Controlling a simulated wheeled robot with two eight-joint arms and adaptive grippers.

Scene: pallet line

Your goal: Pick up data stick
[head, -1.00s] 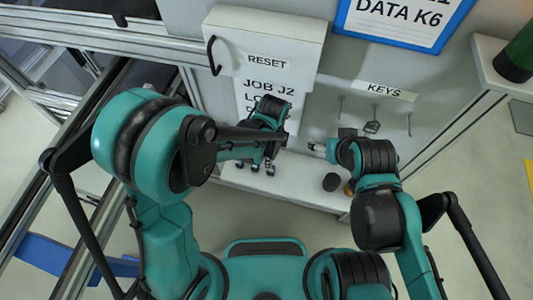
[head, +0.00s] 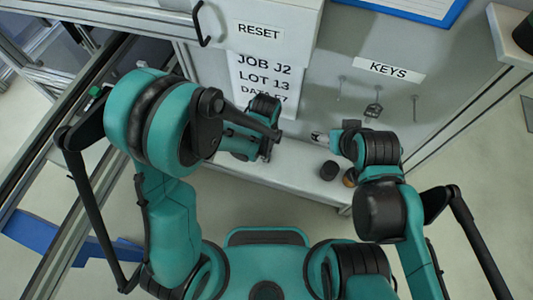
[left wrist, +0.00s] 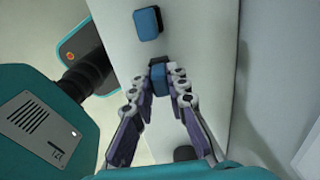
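Two small blue blocks with dark edges lie on the pale shelf in the left wrist view. One block (left wrist: 148,23) is at the top, clear of the fingers. The other block (left wrist: 158,76) shows between the fingertips of my left gripper (left wrist: 159,84). The fingers stand apart on either side of it, and I cannot tell whether they touch it. I cannot tell which block is the data stick. In the head view my left gripper (head: 267,152) is low over the shelf and hides the blocks. My right gripper (head: 321,138) is over the shelf to the right, its fingers unclear.
A dark round object (head: 329,170) stands on the shelf (head: 292,172) near my right gripper. Behind are a white RESET box (head: 258,30), a job sheet (head: 262,78), and a KEYS label (head: 390,70) above several hooks. A metal rail frame runs along the left.

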